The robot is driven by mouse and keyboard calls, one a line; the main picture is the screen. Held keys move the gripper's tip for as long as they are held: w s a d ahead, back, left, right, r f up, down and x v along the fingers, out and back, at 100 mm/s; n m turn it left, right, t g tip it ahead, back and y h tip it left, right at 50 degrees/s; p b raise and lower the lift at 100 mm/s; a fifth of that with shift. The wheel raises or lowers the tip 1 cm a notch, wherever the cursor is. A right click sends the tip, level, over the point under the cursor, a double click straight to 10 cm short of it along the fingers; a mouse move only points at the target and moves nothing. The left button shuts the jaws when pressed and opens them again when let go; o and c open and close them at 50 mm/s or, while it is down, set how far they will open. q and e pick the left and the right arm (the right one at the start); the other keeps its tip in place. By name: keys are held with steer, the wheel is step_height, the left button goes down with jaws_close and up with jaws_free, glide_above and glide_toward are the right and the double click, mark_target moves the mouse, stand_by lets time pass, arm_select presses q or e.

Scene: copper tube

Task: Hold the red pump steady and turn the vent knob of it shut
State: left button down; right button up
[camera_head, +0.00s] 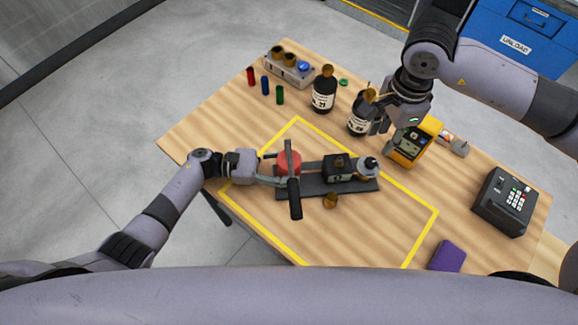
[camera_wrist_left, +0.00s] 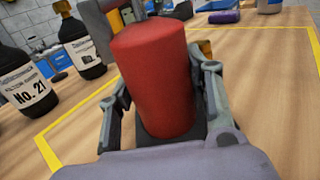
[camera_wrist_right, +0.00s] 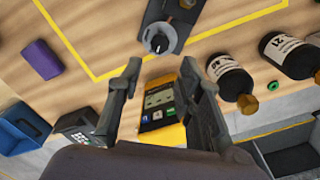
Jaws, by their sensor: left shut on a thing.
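The red pump (camera_head: 289,158) is a red cylinder on a dark base plate (camera_head: 310,186) near the middle of the table. My left gripper (camera_head: 284,169) is shut on its red body; in the left wrist view the fingers (camera_wrist_left: 160,90) press both sides of the red cylinder (camera_wrist_left: 158,75). At the right end of the plate is a grey round part with a black knob (camera_head: 371,162), seemingly the vent knob; it also shows in the right wrist view (camera_wrist_right: 158,43). My right gripper (camera_wrist_right: 160,65) is open and empty, apart from the knob, near the yellow meter.
A yellow meter (camera_head: 425,128) and dark bottles (camera_head: 323,95) stand close to my right gripper. A small brass piece (camera_head: 330,200) lies in front of the plate. A keypad box (camera_head: 505,200) and purple block (camera_head: 447,256) are to the right. Yellow tape (camera_head: 412,250) frames the plate.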

mark_target(371, 162)
steer(key=shift+o, duration=0.2)
steer(key=shift+o, duration=1.2)
step_height(371, 162, down, 10)
steer(key=n, duration=0.4)
steer(key=shift+r, duration=0.25)
steer(key=shift+c, duration=0.5)
jaws_close()
